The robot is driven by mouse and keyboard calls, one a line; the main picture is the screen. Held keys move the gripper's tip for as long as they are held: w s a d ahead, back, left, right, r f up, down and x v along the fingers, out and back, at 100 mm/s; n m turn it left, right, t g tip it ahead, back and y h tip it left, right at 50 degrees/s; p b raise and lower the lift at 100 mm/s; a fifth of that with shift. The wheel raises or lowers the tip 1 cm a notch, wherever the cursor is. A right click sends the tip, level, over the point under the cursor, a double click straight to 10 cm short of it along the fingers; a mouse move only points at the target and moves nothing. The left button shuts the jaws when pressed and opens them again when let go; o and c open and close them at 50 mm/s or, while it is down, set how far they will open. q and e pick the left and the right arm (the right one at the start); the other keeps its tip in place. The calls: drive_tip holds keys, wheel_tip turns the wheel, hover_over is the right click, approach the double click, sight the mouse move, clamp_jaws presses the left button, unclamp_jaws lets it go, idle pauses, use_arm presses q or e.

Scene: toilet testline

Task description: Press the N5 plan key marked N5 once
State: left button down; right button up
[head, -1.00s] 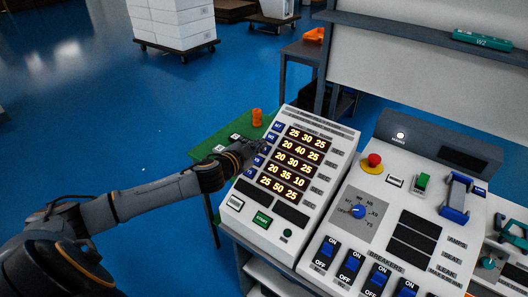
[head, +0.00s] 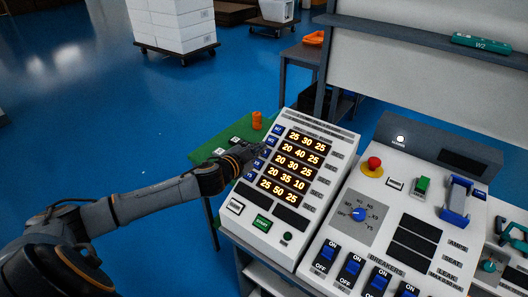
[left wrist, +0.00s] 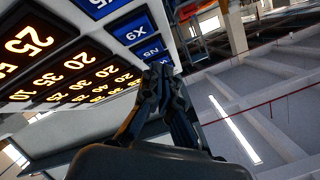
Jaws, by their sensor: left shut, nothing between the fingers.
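The sloped white panel (head: 318,142) has a column of blue plan keys beside lit orange number rows. The N5 plan key shows in the left wrist view (left wrist: 152,51) as a blue key with white lettering, next to the X9 key (left wrist: 134,32). My left gripper (left wrist: 165,70) is shut and empty, its fingertips close to the N5 key and partly overlapping the keys beyond. In the head view the left gripper (head: 258,150) is at the left edge of the key column. Whether the fingertips touch a key cannot be told. My right gripper is not in view.
Below the keys are a green start button (head: 262,222) and a white button (head: 235,207). An orange cylinder (head: 257,120) stands on a green surface behind my gripper. To the right is a second panel with a red stop button (head: 374,163), blue knob and breakers.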

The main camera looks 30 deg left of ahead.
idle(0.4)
use_arm(q)
drive_tip(key=shift+w+f, duration=0.25)
drive_tip(key=shift+f, duration=0.1)
drive_tip(key=shift+w+f+b, duration=0.15)
drive_tip(key=shift+f+b, duration=0.2)
idle(0.6)
drive_tip(key=shift+r, duration=0.1)
drive_tip(key=shift+s+r+p, duration=0.4)
drive_tip(key=shift+r+p, duration=0.2)
drive_tip(key=shift+p, duration=0.1)
drive_tip(key=shift+s+r+p, duration=0.15)
drive_tip(key=shift+r+p, duration=0.3)
drive_tip(key=shift+p, duration=0.05)
drive_tip(key=s+r+p, duration=0.2)
drive_tip(key=r+p, duration=0.1)
drive_tip(key=shift+s+a+r, duration=0.1)
drive_tip(key=shift+a+r, duration=0.05)
drive_tip(key=shift+r, duration=0.05)
